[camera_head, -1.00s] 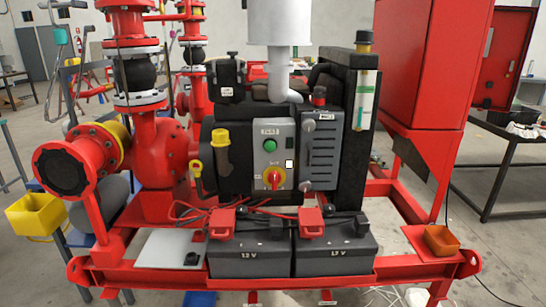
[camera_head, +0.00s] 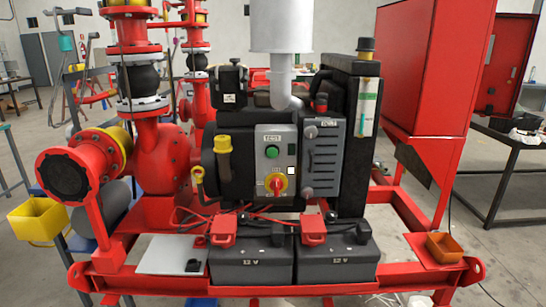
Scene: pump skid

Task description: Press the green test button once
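The green test button (camera_head: 271,153) is on the upper part of a grey control panel (camera_head: 262,170), on the front of the black engine block. A small label sits above the button. A red rotary switch on a yellow plate (camera_head: 276,184) is below it, and a small white square (camera_head: 291,170) is to its lower right. Nothing covers the button. Neither of my grippers shows in the head view.
Two black 12 V batteries (camera_head: 250,266) with red terminal covers stand on the red skid frame (camera_head: 180,283) in front of the panel. A red cabinet (camera_head: 425,75) stands right. A yellow bin (camera_head: 38,217) hangs at left, and an orange tray (camera_head: 443,246) sits at right.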

